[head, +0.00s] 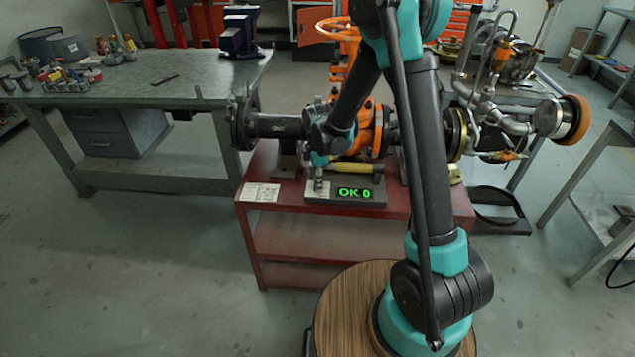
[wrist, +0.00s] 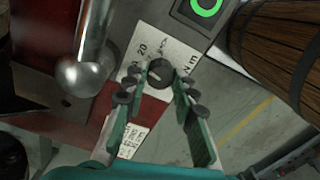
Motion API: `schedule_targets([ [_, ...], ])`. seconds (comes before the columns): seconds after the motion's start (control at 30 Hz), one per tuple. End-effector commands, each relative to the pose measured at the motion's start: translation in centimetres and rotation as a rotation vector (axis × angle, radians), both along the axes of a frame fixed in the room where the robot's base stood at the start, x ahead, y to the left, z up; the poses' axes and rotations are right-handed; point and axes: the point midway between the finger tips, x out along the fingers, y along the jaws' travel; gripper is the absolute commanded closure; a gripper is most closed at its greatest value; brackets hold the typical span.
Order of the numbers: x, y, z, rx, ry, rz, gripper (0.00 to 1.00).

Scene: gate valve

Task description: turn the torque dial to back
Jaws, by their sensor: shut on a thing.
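The torque dial (wrist: 160,74) is a small dark round knob on a white scale plate (wrist: 183,57) printed with black marks, including "20". In the wrist view my gripper (wrist: 159,83) has its green fingers with dark pads on both sides of the dial, shut on it. In the head view my gripper (head: 318,172) points down over the left end of a grey unit; the dial itself is largely hidden there.
The unit sits on a red cart (head: 310,235) beside an orange valve body (head: 368,125) with dark pipe flanges. A yellow-handled tool (head: 353,168) lies behind the display. A metal rod with a rounded end (wrist: 84,70) stands close left of the dial. A workbench (head: 130,85) stands left.

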Motion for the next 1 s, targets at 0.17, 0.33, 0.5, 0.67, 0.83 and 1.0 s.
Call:
schedule_targets([
  [0.17, 0.03, 0.00, 0.01, 0.000, -0.001, -0.167, 1.00],
  [0.33, 0.03, 0.00, 0.01, 0.000, -0.001, -0.328, 1.00],
  [0.5, 0.03, 0.00, 0.01, 0.000, -0.001, -0.490, 1.00],
  [0.67, 0.03, 0.00, 0.01, 0.000, -0.001, -0.640, 1.00],
  [0.83, 0.04, 0.00, 0.02, 0.000, -0.001, -0.785, 1.00],
  [1.0, 0.04, 0.00, 0.02, 0.000, -0.001, -0.902, 1.00],
])
